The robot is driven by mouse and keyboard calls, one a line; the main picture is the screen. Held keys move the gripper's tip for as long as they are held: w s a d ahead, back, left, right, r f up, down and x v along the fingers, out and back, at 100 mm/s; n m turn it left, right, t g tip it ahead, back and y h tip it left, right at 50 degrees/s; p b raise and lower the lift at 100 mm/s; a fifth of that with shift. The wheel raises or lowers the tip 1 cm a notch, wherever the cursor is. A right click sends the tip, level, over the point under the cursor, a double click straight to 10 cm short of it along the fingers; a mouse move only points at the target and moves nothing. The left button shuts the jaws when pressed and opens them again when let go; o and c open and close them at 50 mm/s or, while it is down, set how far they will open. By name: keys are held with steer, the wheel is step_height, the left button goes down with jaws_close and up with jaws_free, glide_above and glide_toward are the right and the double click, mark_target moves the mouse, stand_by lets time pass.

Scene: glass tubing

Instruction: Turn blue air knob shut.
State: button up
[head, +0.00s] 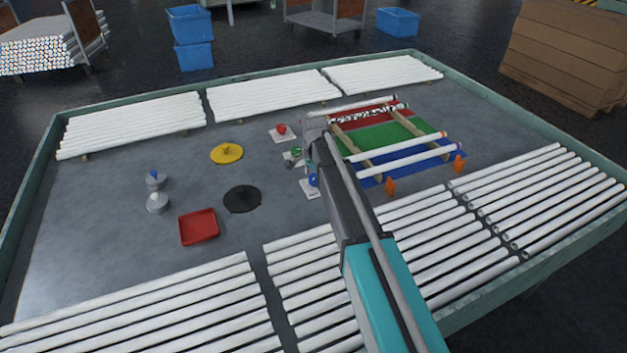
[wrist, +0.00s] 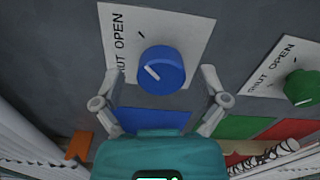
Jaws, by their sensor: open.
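The blue air knob (wrist: 168,68) sits on a white plate (wrist: 180,22) lettered SHUT and OPEN. A white line shows on the knob's left part, and a short black tick lies on the plate above the knob. My gripper (wrist: 161,76) is open, with one finger to the left and one to the right of the knob. Both fingers look apart from it. In the head view the blue knob (head: 313,180) shows partly beside my arm, near its plate (head: 310,191).
A green knob (wrist: 301,87) on its own plate lies to the right; a red knob (head: 281,130) is farther back. A rack with white tubes (head: 403,157) stands right of my arm. A red tray (head: 198,227) and black disc (head: 242,199) lie left.

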steer(key=c, duration=1.1)
steer(key=shift+s+a, duration=0.1)
steer(key=shift+a, duration=0.05)
steer(key=shift+c, duration=0.2)
